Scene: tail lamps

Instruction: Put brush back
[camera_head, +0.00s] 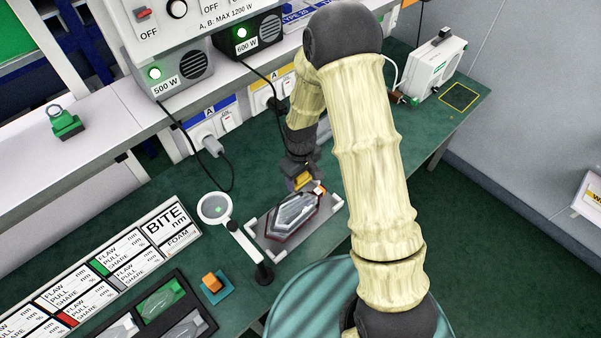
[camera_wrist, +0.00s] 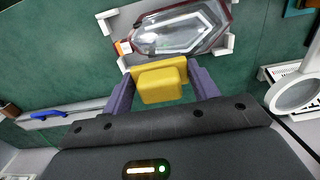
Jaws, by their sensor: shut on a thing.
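My gripper (camera_head: 300,179) is low over the green bench, just behind the tail lamp (camera_head: 296,213). In the wrist view its two purple fingers (camera_wrist: 160,88) are shut on a yellow block (camera_wrist: 162,80). I take this block to be the brush, but no bristles show. The block is close to the near edge of the lamp, which also shows in the wrist view (camera_wrist: 180,32). I cannot tell whether they touch. The lamp is clear with a dark red rim and lies on a grey plate with white corner pieces (camera_head: 337,202).
A magnifier (camera_head: 214,207) on a stand is left of the lamp. An orange block on a blue pad (camera_head: 217,288) and a dark tray of lamps (camera_head: 205,318) are nearer. A yellow-outlined square (camera_head: 459,97) is empty at the bench's far right, by a white device (camera_head: 434,66).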

